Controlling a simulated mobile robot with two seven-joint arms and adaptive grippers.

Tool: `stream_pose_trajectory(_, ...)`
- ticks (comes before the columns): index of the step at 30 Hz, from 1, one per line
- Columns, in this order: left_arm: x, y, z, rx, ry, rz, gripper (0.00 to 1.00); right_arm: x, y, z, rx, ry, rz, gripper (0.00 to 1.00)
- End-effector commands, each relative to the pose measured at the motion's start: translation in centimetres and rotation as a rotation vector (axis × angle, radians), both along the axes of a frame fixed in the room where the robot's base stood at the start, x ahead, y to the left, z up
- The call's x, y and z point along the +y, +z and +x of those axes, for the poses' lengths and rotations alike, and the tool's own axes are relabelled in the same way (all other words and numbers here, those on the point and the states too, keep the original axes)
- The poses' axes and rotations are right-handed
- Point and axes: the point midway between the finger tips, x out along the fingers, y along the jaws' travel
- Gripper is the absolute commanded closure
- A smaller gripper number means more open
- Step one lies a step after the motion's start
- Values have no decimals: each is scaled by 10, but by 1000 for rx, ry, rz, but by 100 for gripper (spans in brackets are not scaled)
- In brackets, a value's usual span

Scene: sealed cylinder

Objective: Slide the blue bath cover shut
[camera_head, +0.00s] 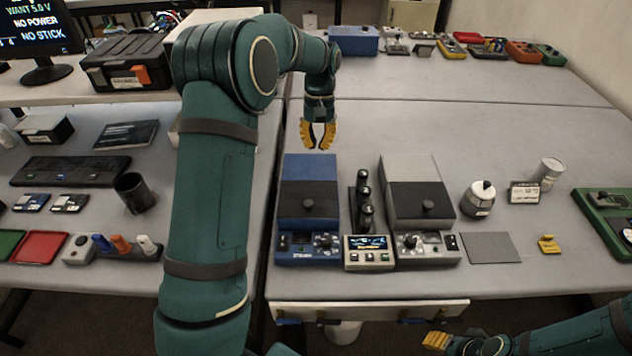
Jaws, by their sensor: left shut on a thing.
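The blue bath (297,247) stands on the bench at centre, with a control panel on its front. I cannot tell how far the cover is shut.
A grey bath (411,170) stands to the right, with a rack of black-capped items (363,205) and a small display box (368,254) between. A white jar (479,200) and grey mat (490,247) lie further right.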

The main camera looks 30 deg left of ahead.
Motion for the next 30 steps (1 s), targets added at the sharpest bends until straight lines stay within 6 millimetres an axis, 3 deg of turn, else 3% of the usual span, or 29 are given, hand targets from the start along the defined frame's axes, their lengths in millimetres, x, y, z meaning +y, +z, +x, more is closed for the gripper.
stream_pose_trajectory(16,-9,-96,-22,3,-3,-1,100,0,-10,0,1,-1,-2,55)
stream_pose_trajectory(24,-21,-100,-49,1,-4,-1,100,0,-9,0,1,-1,-2,55)
stream_pose_trajectory(30,-24,-101,-57,0,-4,-1,100,0,-9,0,1,-1,-2,55)
